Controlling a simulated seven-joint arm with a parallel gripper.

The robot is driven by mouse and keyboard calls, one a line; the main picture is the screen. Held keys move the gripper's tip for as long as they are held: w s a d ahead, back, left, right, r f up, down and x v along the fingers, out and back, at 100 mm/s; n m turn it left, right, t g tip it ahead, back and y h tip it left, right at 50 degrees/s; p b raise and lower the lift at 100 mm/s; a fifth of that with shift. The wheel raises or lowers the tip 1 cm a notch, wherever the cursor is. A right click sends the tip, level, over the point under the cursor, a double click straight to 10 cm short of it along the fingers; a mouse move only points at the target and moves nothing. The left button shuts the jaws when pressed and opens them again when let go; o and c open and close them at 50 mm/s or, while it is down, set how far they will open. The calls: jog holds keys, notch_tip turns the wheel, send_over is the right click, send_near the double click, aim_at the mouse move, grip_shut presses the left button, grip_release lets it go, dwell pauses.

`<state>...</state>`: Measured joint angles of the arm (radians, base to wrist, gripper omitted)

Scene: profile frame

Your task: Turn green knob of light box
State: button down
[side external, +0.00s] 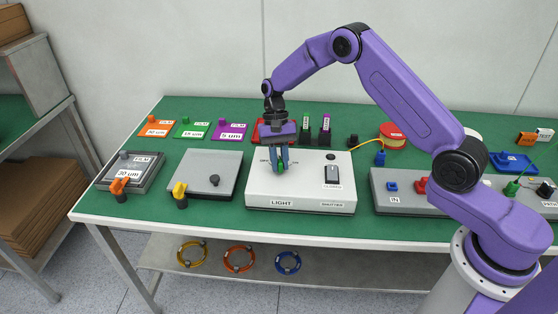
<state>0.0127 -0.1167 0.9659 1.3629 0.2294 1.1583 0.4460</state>
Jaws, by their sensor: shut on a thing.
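The light box (300,190) is a white box labelled LIGHT at the middle front of the green table. Its green knob (281,167) sits on the left part of its top face. My gripper (281,165) points down over the knob, with its blue-grey fingers shut on it. The fingers hide most of the knob, so its turn angle cannot be read.
A grey box (208,175) with a yellow knob stands to the left, and a grey unit (400,194) with blue and red connectors stands to the right. Orange, green and purple film cards (193,131) lie behind. A yellow cable (366,143) runs at the back right.

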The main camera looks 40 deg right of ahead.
jog(key=n+h, duration=0.1)
jog(key=n, duration=0.4)
jog(key=shift+d+h, duration=0.1)
jog(key=shift+h, duration=0.3)
jog(key=shift+n, duration=0.3)
jog(key=c, duration=1.1)
grip_release()
jog(key=v, duration=1.2)
jog(key=shift+w, duration=0.25)
